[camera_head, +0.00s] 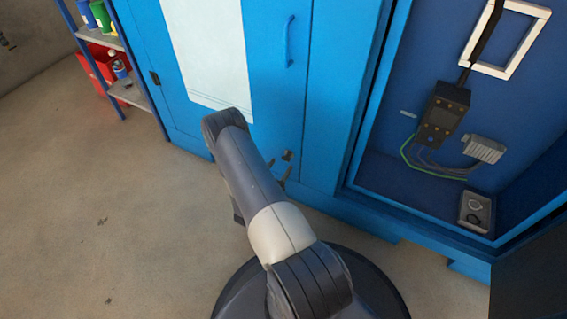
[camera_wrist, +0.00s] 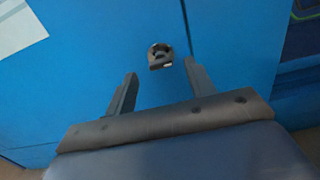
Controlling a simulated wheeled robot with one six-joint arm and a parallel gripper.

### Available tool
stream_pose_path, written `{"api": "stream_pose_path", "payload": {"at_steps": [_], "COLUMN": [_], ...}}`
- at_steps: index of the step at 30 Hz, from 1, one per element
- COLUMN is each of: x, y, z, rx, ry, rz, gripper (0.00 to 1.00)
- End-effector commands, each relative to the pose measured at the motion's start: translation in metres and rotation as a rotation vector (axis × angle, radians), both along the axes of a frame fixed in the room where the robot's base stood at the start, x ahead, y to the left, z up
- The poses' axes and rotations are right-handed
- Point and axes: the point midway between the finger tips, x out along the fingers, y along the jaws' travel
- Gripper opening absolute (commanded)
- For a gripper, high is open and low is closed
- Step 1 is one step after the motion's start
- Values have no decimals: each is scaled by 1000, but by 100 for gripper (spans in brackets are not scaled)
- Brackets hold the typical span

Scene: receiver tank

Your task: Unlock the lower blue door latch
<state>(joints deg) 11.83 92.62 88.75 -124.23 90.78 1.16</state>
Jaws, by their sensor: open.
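The lower latch (camera_wrist: 160,56) is a small grey metal piece on the blue door (camera_wrist: 100,40), near the door's right edge seam. It also shows small in the head view (camera_head: 287,155), low on the door (camera_head: 268,95). My gripper (camera_wrist: 160,70) is open, its two dark fingers pointing at the door on either side of the latch's line. Nothing is between the fingers near the palm. The latch appears just beyond the fingertips; I cannot tell whether they touch it. In the head view my arm hides most of my gripper.
A blue vertical handle (camera_head: 288,42) and a pale sheet (camera_head: 208,50) are higher on the door. To the right, an open cabinet bay holds a handheld device (camera_head: 444,110) and cables. A shelf with a red bin (camera_head: 98,62) stands at left. The floor at left is clear.

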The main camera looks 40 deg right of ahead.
Motion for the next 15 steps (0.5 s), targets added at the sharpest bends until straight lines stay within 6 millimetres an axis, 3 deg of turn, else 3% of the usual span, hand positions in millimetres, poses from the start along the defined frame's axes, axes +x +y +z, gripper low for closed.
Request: {"api": "stream_pose_path", "payload": {"at_steps": [6, 15], "x": [11, 14], "y": [-27, -35], "z": [-1, 0], "rx": [-1, 0], "ry": [-1, 0], "rz": [-1, 1], "gripper": [52, 52]}}
